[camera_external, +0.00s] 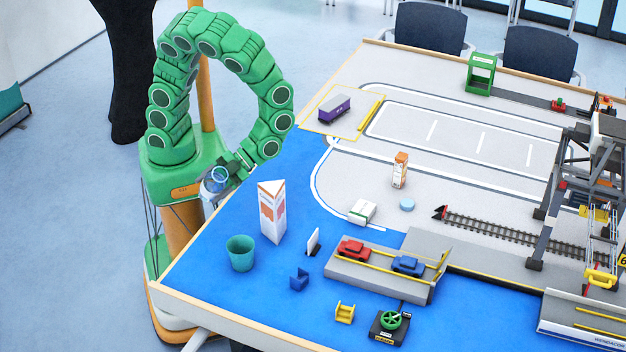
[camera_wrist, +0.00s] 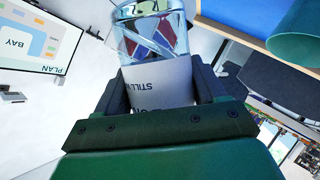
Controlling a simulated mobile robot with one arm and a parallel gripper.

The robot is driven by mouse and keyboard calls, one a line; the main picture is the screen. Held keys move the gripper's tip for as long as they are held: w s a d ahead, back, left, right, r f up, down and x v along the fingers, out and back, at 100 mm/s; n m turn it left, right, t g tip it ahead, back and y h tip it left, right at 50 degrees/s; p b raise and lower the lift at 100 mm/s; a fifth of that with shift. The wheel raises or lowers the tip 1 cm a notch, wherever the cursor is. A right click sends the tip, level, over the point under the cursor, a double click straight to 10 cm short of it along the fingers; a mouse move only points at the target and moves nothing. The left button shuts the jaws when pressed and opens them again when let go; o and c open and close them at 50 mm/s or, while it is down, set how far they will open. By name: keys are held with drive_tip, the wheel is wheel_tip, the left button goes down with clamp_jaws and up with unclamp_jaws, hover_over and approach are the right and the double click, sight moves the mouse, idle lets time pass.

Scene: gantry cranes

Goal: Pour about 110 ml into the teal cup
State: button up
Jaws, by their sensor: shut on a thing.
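The teal cup (camera_external: 240,255) stands upright on the blue part of the table, near its left front corner. Its wall also shows at the top right of the wrist view (camera_wrist: 298,38). My gripper (camera_external: 224,176) is shut on a clear bottle (camera_external: 212,187), off the table's left edge, up and to the left of the cup. In the wrist view the bottle (camera_wrist: 150,38) sits between my fingers (camera_wrist: 162,92), with a white label that reads "STILL" upside down. The bottle is apart from the cup. I cannot tell the liquid level in the bottle, and the cup's inside bottom is hidden.
A white and orange triangular sign (camera_external: 271,212) stands just behind the cup. A small white card (camera_external: 313,242) and a blue holder (camera_external: 299,279) are to its right. A grey ramp with toy cars (camera_external: 385,268) lies farther right. The blue surface in front of the cup is clear.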

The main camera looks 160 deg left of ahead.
drive_tip(key=shift+w+a+r+m+t, duration=0.15)
drive_tip(key=shift+w+m+t, duration=0.45)
drive_tip(key=shift+m+t, duration=0.55)
drive_tip(key=shift+w+a+m+t+y, duration=0.15)
drive_tip(key=shift+w+m+t, duration=0.2)
drive_tip(key=shift+m+t, duration=0.15)
drive_tip(key=shift+w+a+m+t+y, duration=0.15)
drive_tip(key=shift+w+m+t, duration=0.2)
drive_tip(key=shift+m, duration=0.2)
